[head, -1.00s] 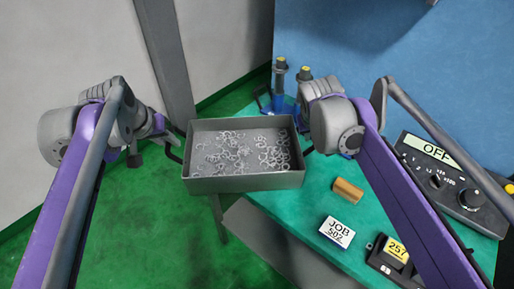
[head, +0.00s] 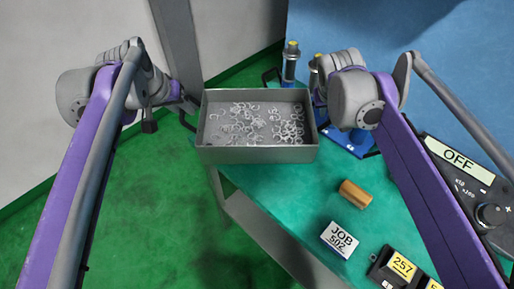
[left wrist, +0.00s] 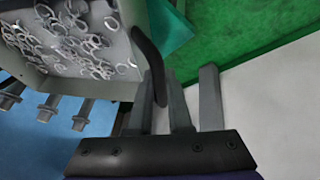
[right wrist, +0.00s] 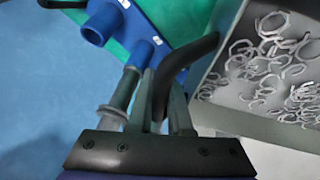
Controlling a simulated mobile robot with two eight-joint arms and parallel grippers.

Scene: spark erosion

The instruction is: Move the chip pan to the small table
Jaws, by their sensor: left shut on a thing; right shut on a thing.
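The chip pan (head: 258,155) is a grey rectangular tray with many curled metal chips in it. It is held level between my two grippers, above the left end of a green-topped table (head: 290,205). My left gripper (head: 187,106) is shut on the pan's dark left handle, which shows between the fingers in the left wrist view (left wrist: 150,60). My right gripper (head: 322,104) is shut on the other handle, seen in the right wrist view (right wrist: 180,70). Whether the pan touches the tabletop cannot be told.
Blue holders with grey tool shanks (head: 291,62) stand just behind the pan's right end. A brass cylinder (head: 355,194), a JOB 502 card (head: 340,239), a yellow-labelled block (head: 400,265) and an OFF control box (head: 465,185) lie to the right. Green floor shows at left.

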